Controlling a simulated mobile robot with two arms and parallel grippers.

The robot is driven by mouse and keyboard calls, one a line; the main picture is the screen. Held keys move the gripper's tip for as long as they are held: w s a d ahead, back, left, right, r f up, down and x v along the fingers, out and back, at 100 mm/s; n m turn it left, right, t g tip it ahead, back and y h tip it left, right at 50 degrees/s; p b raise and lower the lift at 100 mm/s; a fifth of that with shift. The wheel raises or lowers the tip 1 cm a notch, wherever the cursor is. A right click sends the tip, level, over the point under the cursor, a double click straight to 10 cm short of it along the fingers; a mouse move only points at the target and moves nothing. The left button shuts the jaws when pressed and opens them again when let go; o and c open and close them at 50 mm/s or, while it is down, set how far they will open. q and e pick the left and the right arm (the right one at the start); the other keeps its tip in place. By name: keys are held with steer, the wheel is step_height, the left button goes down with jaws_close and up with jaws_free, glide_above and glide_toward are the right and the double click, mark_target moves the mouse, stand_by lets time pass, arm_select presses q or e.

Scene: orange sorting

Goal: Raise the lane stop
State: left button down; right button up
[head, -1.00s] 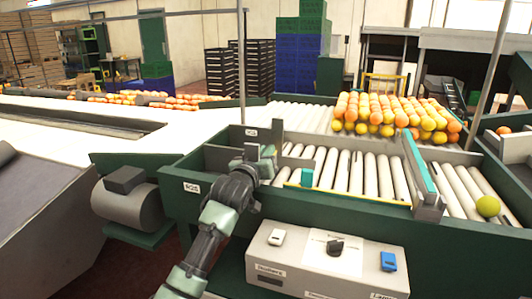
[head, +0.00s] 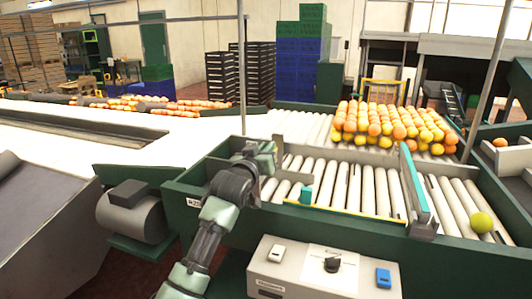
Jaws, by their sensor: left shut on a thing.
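My left gripper (head: 268,152) is at the left end of the roller lane (head: 350,183). It is shut on a small part there, which looks like the lane stop. The fingers hide most of that part, and I cannot make out its shape or how high it stands. A teal-topped bar (head: 416,183) crosses the lane further right. My right gripper is not in view.
Oranges (head: 385,125) lie massed on the rollers behind the lane. A single yellow-green fruit (head: 481,222) rests on the rollers at the right. A control box (head: 325,272) with a dark knob and a blue switch stands in front. A grey motor (head: 137,218) is at the left.

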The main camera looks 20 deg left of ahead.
arm_select(q)
steer(key=shift+r, duration=0.85)
steer(key=shift+f, duration=0.1)
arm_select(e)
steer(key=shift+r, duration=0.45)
arm_select(q)
steer(key=c, duration=1.5)
jaws_free()
steer(key=shift+d, duration=0.1)
steer(key=shift+s+f, duration=0.1)
